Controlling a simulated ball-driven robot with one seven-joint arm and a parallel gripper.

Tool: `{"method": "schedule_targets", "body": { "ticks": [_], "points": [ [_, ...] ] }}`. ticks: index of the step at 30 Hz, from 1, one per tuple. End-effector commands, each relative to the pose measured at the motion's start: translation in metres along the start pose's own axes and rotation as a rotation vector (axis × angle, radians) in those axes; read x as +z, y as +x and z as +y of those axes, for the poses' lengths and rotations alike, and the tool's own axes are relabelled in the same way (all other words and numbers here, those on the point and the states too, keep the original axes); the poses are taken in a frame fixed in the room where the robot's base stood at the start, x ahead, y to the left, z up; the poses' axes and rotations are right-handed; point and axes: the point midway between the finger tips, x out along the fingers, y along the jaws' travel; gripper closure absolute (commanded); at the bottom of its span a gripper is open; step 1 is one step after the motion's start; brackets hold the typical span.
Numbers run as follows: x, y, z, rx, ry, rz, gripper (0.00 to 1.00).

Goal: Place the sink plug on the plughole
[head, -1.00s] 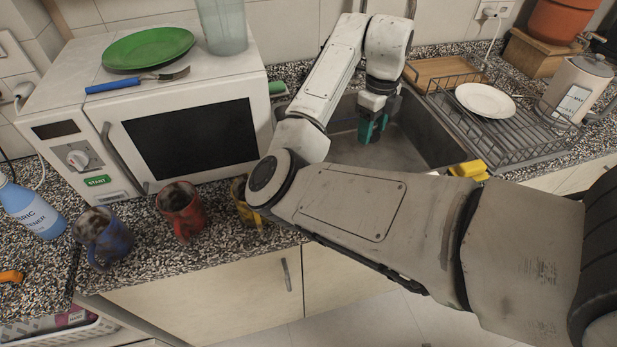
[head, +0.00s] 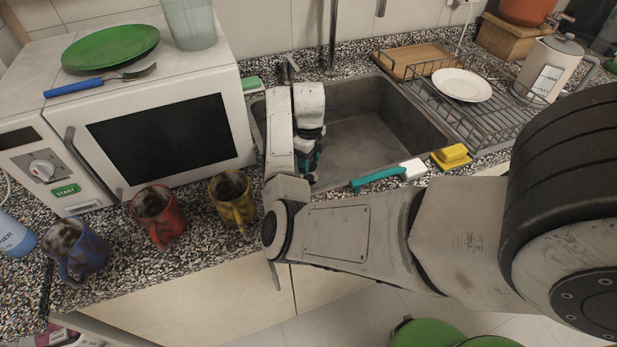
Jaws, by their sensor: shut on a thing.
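My gripper (head: 312,163), with teal parts, hangs low at the left end of the grey sink (head: 380,125). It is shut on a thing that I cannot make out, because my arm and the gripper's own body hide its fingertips. I see no sink plug anywhere in the open. The plughole does not show either; the bare sink floor is in view to the right of my gripper, and my arm covers part of the left end.
A teal and white brush (head: 388,176) and a yellow sponge (head: 451,157) lie at the sink's front edge. Red (head: 157,214), blue (head: 78,248) and yellow (head: 232,199) mugs stand before the microwave (head: 160,135). A dish rack (head: 480,118) is right. A tap (head: 333,35) rises behind.

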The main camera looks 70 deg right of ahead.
Motion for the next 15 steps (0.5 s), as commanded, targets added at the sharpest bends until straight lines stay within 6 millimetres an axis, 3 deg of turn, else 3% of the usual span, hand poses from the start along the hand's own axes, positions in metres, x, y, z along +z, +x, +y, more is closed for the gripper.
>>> {"method": "schedule_targets", "body": {
  "ticks": [1, 7, 15],
  "points": [
    [0.0, 0.01, 0.0, 0.0, 0.0, 0.0, 0.76],
    [0.0, 0.019, 0.0, 0.0, 0.0, 0.0, 0.76],
    [0.0, 0.049, 0.0, 0.0, 0.0, 0.0, 0.76]
  ]
}}
